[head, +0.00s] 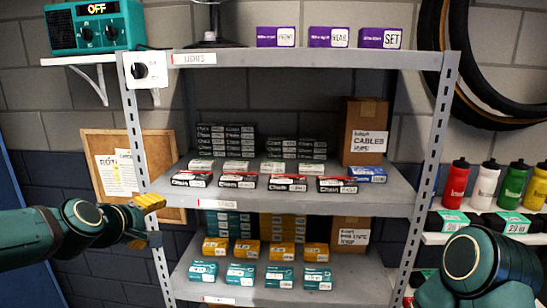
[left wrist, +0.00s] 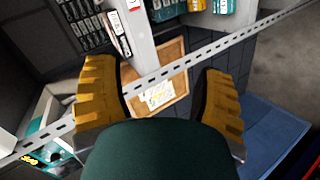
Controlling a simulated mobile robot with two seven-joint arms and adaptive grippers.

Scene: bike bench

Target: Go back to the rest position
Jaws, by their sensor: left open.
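My left gripper (head: 146,220) reaches in from the left in the head view, in front of the shelf unit's left post. In the left wrist view its two yellow fingers (left wrist: 160,115) stand wide apart with nothing between them. The shelf post and a cork board lie beyond the fingers, apart from them. My right arm (head: 480,270) shows only as a dark green rounded link at the lower right of the head view. My right gripper is out of the picture.
A grey metal shelf unit (head: 300,199) holds rows of small boxes and cardboard cartons (head: 366,133). A cork board (head: 103,147) hangs behind my left arm. A teal radio-like device (head: 95,27) sits upper left. Bottles (head: 484,187) and tyres (head: 500,108) are at the right.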

